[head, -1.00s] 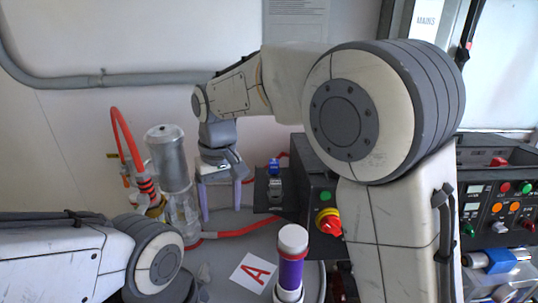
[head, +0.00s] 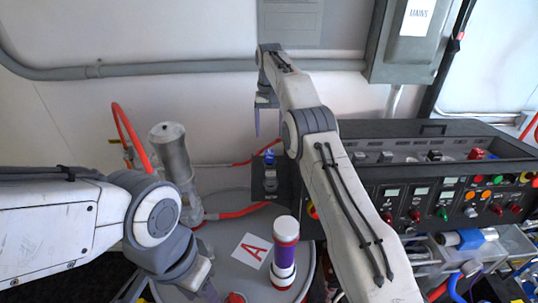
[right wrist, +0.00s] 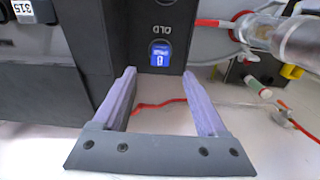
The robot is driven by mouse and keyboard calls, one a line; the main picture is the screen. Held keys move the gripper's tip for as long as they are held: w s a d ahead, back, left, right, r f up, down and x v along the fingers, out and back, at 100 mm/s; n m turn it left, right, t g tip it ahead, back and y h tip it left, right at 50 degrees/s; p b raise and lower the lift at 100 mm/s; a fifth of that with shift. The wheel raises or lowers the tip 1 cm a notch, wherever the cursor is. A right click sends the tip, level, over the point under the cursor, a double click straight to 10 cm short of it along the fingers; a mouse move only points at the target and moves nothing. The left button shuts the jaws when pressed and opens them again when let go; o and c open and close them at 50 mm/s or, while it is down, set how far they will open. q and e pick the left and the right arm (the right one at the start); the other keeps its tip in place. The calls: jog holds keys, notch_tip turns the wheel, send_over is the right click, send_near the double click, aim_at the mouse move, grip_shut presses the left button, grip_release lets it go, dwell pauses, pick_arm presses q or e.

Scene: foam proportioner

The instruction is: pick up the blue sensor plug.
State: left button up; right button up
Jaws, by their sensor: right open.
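A blue plug (head: 269,157) sits in a black bracket (head: 285,183) at the left end of the control box. In the right wrist view the blue plug (right wrist: 160,54) shows beyond my fingertips, near printed letters that look like "OLD". My right gripper (head: 267,122) is above and behind the bracket, with its fingers apart and nothing between them. It also shows in the right wrist view (right wrist: 118,82), apart from the plug. My left gripper (head: 200,287) is low at the bottom edge, partly cut off, and its jaws are unclear.
A metal cylinder (head: 172,155) with red hose stands at left. The control panel (head: 440,200) fills the right.

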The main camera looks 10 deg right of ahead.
aim_at(269, 151)
notch_tip(269, 151, down, 4)
jog(key=shift+f+b, duration=0.25)
jog(key=shift+b, duration=0.2)
notch_tip(269, 151, down, 5)
jog(key=shift+r+p, duration=0.2)
jog(key=shift+p, duration=0.75)
jog(key=shift+f, duration=0.45)
jog(key=shift+c, duration=0.3)
grip_shut()
jog(key=shift+r, duration=0.15)
